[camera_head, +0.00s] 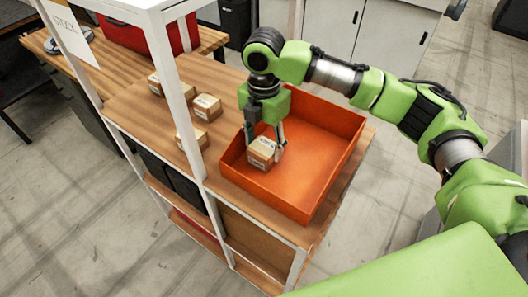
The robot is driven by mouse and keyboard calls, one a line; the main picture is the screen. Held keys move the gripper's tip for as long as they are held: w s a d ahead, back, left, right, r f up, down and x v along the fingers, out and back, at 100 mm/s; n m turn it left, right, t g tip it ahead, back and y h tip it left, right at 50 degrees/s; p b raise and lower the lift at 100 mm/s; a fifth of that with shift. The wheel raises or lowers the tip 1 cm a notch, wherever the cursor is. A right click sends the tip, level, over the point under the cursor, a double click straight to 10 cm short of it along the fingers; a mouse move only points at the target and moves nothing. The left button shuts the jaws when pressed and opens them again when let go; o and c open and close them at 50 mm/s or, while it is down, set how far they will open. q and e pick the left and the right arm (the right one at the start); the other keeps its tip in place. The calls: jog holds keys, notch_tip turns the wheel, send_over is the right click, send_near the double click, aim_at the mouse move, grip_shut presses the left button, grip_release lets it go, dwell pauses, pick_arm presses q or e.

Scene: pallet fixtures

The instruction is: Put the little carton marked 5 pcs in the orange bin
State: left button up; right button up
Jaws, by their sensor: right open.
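The orange bin (318,143) stands on the wooden shelf top. A little brown carton (261,156) with a white label is at the near left part of the bin, inside its walls. The label is too small to read. My right gripper (265,145) points down over this carton. It is open, with one finger on either side of the carton; I cannot tell whether the fingers touch it. My left gripper is not in view.
Several other little cartons (207,107) stand on the wood left of the bin. A white upright post (172,85) of the shelf stands close by on the left. A red case (140,35) sits at the back left. The rest of the bin is empty.

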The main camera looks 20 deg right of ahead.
aim_at(264, 146)
notch_tip(264, 146, up, 9)
jog(key=shift+b, duration=1)
